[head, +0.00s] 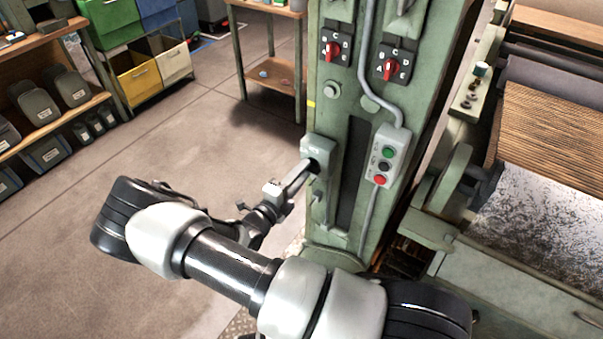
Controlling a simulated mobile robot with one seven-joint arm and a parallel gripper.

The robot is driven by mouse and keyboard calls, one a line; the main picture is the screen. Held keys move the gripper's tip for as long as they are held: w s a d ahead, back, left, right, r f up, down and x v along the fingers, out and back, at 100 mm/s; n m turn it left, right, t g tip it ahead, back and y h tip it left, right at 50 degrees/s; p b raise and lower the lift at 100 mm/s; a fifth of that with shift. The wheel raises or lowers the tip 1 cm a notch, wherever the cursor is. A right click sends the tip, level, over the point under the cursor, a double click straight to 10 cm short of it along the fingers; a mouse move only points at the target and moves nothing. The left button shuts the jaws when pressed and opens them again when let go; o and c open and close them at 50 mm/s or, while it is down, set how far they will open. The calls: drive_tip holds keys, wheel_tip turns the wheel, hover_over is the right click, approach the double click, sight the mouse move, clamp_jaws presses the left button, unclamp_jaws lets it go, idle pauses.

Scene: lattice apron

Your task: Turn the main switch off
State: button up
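A grey-green switch box (319,148) sits on the left edge of the green machine column. It has a small pale label and a dark round part low on its front, and it looks like the main switch. My gripper (307,168) reaches in from the lower left, with its grey fingers at that dark part. The fingers overlap in this view and cover most of the switch's handle. I cannot tell whether they are open or shut, whether they touch the handle, or which way it is set.
Two dark rotary selectors with red knobs (334,50) (393,67) are higher on the column (348,120). A push-button box (387,155) with green, black and red buttons is to the right. Conduit runs beside it. The floor (170,130) at left is clear.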

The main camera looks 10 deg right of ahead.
drive_tip(key=v, duration=1.7)
drive_tip(key=shift+s+b, duration=0.2)
drive_tip(key=shift+b, duration=0.2)
drive_tip(key=shift+a+r, duration=0.1)
drive_tip(key=shift+a, duration=0.05)
drive_tip(key=s+d+r+m+g+y+p, duration=0.25)
drive_tip(key=d+r+m+g, duration=0.35)
drive_tip(key=r+m, duration=0.55)
drive_tip(key=s+d+r+m+g+y+p, duration=0.15)
drive_tip(key=s+d+r+m+g, duration=0.3)
drive_tip(key=r+m+g, duration=0.65)
drive_tip(key=s+d+r+m+t+y+p, duration=0.1)
drive_tip(key=s+r+m+t+y, duration=0.2)
drive_tip(key=r+m, duration=0.5)
drive_tip(key=s+d+r+m+t+y+p, duration=0.1)
drive_tip(key=s+r+m+t+y, duration=0.3)
drive_tip(key=r+m, duration=0.5)
drive_tip(key=m+t+y+p, duration=0.1)
drive_tip(key=m+t, duration=0.1)
drive_tip(key=m, duration=0.3)
drive_tip(key=shift+s+d+m+t+y, duration=0.3)
drive_tip(key=shift+m+t+y, duration=0.05)
drive_tip(key=shift+t+y, duration=0.05)
